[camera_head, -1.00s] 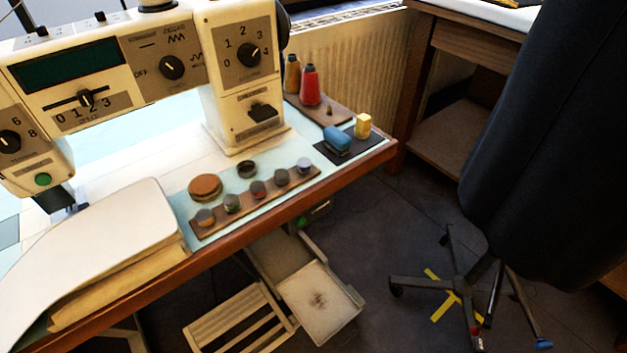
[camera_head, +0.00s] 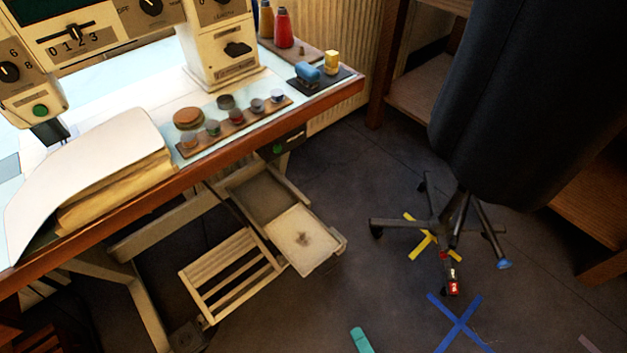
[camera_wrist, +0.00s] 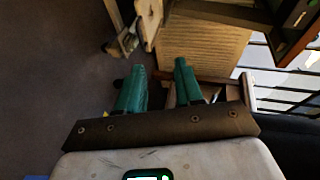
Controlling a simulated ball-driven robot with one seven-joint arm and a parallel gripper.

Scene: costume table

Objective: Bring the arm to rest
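My gripper (camera_wrist: 159,72) shows in the wrist view as two teal fingers set apart, with nothing between them. It is open and empty. Behind the fingers is a tan wooden panel (camera_wrist: 203,45), with no visible contact. In the head view my arm is not clearly seen. A small teal piece (camera_head: 361,341) shows at the bottom edge; I cannot tell whether it is a fingertip or a floor mark.
The sewing table's wooden edge (camera_head: 225,158) runs along the left, with a white sewing machine (camera_head: 218,55) on it. A dark chair (camera_head: 520,90) stands right. Dark floor (camera_head: 340,180) lies between.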

